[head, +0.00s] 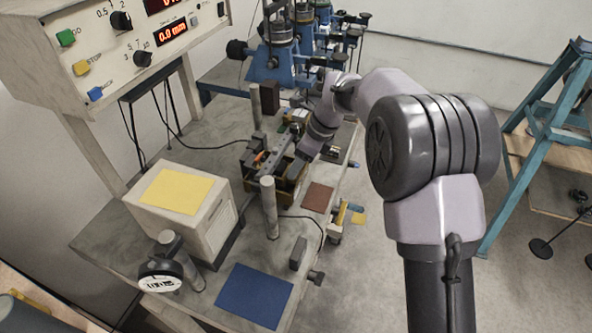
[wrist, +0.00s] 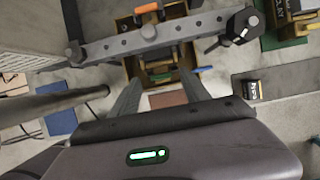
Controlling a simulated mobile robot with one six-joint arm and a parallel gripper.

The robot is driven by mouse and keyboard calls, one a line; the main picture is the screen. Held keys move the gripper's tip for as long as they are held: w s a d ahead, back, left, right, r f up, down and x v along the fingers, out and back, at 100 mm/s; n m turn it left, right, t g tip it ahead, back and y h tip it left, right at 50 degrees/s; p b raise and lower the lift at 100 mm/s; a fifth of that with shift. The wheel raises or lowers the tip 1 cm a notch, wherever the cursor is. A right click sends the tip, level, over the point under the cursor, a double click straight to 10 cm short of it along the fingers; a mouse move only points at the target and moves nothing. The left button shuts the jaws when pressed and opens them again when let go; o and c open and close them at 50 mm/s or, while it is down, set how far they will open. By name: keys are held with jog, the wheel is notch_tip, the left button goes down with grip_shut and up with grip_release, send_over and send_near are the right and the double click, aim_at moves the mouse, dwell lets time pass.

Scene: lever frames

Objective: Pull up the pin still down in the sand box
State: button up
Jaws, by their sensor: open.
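A wooden-walled box (head: 292,190) stands mid-table in the head view, under a grey drilled bar. I cannot tell sand or which pin is down. An orange piece (wrist: 148,9) sits above the bar, and a small blue piece (wrist: 203,69) shows at the box's right side. My gripper (wrist: 158,84) is open and empty, its two dark fingers apart and pointing toward the box. In the head view my gripper (head: 302,155) is at the box's right, partly hidden by my wrist.
The grey bar (wrist: 115,45) crosses close in front of my fingers. Upright grey posts (head: 270,208) stand by the box. A white case with a yellow sheet (head: 175,191), a dial gauge (head: 160,282) and a blue mat (head: 255,295) occupy the front. Blue machines (head: 275,62) stand behind.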

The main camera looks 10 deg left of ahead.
jog(key=shift+x, duration=1)
grip_shut()
dwell(0.7)
